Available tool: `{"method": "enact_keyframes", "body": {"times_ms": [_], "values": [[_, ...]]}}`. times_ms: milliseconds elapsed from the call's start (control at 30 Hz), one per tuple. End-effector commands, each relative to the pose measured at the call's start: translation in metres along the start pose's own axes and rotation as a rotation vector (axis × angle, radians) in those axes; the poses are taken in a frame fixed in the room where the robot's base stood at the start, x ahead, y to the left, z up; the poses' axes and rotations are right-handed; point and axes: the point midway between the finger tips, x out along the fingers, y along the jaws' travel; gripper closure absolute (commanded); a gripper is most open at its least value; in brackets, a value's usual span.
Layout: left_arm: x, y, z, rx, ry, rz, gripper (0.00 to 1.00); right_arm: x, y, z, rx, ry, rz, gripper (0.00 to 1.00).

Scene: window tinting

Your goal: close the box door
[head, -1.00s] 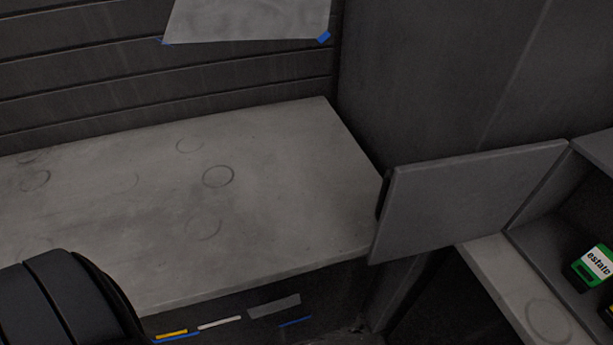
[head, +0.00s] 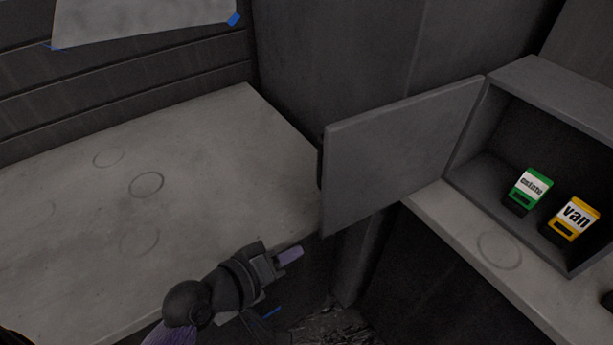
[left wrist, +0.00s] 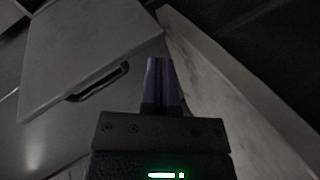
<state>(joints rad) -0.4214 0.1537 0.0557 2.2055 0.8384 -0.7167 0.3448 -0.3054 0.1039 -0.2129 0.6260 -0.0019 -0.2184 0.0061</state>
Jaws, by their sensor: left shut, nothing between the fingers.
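The grey box (head: 480,150) stands at the right of the head view, its front open. Its flat grey door (head: 395,155) is hinged at the box's left edge and swung out to the left. In the left wrist view the door (left wrist: 95,45) is at upper left with a dark bar handle (left wrist: 100,84) on it. My left gripper (head: 290,254) is shut and empty, below and left of the door and apart from it. In the left wrist view its purple fingers (left wrist: 161,80) are together.
Inside the box are a green "estate" item (head: 530,188) and a yellow "van" item (head: 573,217). A grey worktop (head: 200,200) with ring marks fills the left. A pale shelf (head: 455,215) runs under the box. A taped sheet (head: 140,15) hangs on the back wall.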

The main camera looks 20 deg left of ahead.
Motion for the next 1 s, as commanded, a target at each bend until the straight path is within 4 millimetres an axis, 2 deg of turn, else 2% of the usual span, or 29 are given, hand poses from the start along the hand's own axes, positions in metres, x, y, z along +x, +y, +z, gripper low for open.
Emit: {"method": "enact_keyframes", "body": {"times_ms": [33, 133, 200, 300, 467, 800, 1000], "values": [[0.0, 0.007, -0.021, -0.111, 0.083, 0.074, 1.0, 0.0, 0.0, 0.0, 0.0, 0.0, 0.0, 0.0], [-0.006, 0.014, -0.064, -0.351, 0.251, 0.216, 1.0, 0.0, 0.0, 0.001, 0.0, -0.001, 0.0, 0.0], [-0.011, 0.013, -0.085, -0.471, 0.334, 0.282, 1.0, 0.0, 0.0, 0.001, -0.001, -0.001, 0.0, 0.0], [-0.013, 0.013, -0.1, -0.544, 0.385, 0.322, 1.0, -0.001, 0.0, 0.001, -0.001, -0.001, 0.0, 0.0], [0.008, 0.019, -0.111, -0.547, 0.385, 0.326, 1.0, -0.007, 0.001, 0.0, -0.002, 0.001, 0.001, 0.0], [0.075, 0.032, -0.141, -0.544, 0.382, 0.323, 1.0, -0.004, 0.001, 0.0, -0.001, 0.0, 0.001, 0.0], [0.072, 0.045, -0.113, -0.545, 0.38, 0.319, 1.0, -0.012, 0.001, -0.002, -0.001, 0.003, 0.002, 0.0]]}}
